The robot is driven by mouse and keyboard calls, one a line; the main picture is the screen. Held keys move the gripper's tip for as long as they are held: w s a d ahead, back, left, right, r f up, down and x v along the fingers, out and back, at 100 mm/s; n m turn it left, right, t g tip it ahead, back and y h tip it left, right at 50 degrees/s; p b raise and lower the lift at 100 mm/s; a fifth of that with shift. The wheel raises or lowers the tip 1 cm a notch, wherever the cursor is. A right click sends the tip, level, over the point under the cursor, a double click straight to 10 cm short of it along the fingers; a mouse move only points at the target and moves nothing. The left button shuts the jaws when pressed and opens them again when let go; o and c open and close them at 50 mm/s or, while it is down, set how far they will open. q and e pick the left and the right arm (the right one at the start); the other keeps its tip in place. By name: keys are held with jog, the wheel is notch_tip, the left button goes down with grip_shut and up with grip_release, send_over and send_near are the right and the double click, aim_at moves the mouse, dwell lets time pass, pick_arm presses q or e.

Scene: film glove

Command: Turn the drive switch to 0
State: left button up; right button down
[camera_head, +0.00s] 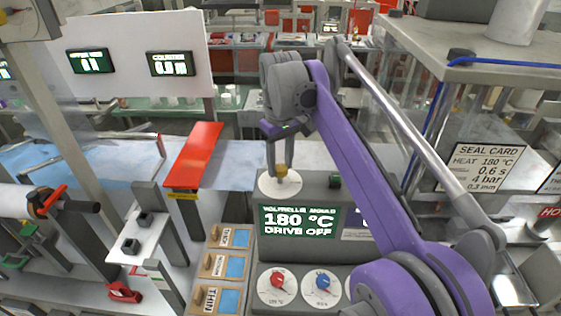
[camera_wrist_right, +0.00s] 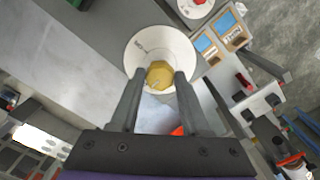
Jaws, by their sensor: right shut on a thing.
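The drive switch (camera_head: 281,171) is a yellow knob on a round white dial (camera_head: 268,188) at the top of the grey control box. It also shows in the right wrist view as a yellow knob (camera_wrist_right: 159,75) on its white dial (camera_wrist_right: 140,47). My right gripper (camera_head: 281,165) reaches down from above with its fingers on either side of the knob, shut on it. In the right wrist view the fingertips (camera_wrist_right: 158,80) flank the knob. The green display (camera_head: 299,221) below reads 180 °C and DRIVE OFF. My left gripper is not in view.
A red knob (camera_head: 277,280) and a blue knob (camera_head: 322,282) sit on white dials lower on the box. A dark button (camera_head: 334,181) stands right of the drive dial. Wooden labelled bins (camera_head: 214,266) are at the left. A red-orange plate (camera_head: 194,155) lies behind them.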

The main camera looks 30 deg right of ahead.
aim_at(280, 167)
dwell(0.3)
jog(key=shift+c, duration=1.9)
grip_release()
notch_tip(280, 167, up, 11)
jog(key=shift+p, duration=0.3)
jog(key=shift+f, duration=0.1)
